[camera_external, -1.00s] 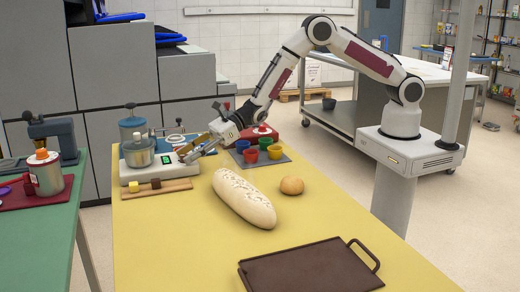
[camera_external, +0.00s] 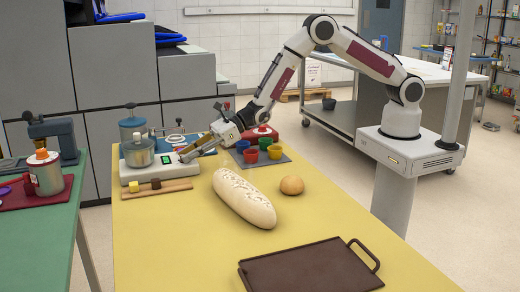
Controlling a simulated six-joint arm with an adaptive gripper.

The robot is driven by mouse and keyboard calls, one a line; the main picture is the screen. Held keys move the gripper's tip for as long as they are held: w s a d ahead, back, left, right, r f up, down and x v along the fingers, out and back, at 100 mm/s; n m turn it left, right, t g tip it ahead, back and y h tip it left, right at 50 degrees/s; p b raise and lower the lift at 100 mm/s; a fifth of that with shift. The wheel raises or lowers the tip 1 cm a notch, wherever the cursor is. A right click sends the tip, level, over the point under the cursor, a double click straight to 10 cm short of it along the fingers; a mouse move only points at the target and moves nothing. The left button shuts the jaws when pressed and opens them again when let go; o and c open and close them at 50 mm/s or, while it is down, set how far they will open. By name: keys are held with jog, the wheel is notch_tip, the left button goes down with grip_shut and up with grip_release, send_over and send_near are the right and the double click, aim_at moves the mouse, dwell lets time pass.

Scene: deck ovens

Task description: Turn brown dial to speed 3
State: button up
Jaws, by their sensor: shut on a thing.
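A white machine (camera_external: 130,173) with a steel pot (camera_external: 139,153) and a small green display (camera_external: 165,159) stands at the far left of the yellow table. My gripper (camera_external: 183,157) reaches down from the right to the machine's panel, just right of the display. Its fingers are closed together on a small part there, which I take to be the brown dial. The fingers hide that part, so its colour and pointer setting do not show. The speed marks are too small to read.
A wooden strip (camera_external: 174,187) with a yellow block (camera_external: 134,186) and a brown block (camera_external: 155,183) lies before the machine. Coloured cups (camera_external: 275,152) stand right of my gripper. A long loaf (camera_external: 243,198), a bun (camera_external: 292,185) and a dark tray (camera_external: 310,268) lie nearer.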

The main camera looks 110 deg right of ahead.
jog(key=shift+m+h, duration=0.3)
jog(key=shift+c, duration=0.2)
jog(key=o, duration=1.1)
jog(key=shift+s, duration=0.1)
jog(key=v, duration=1.1)
jog(key=shift+s+r, duration=0.25)
jog(key=shift+s, duration=0.05)
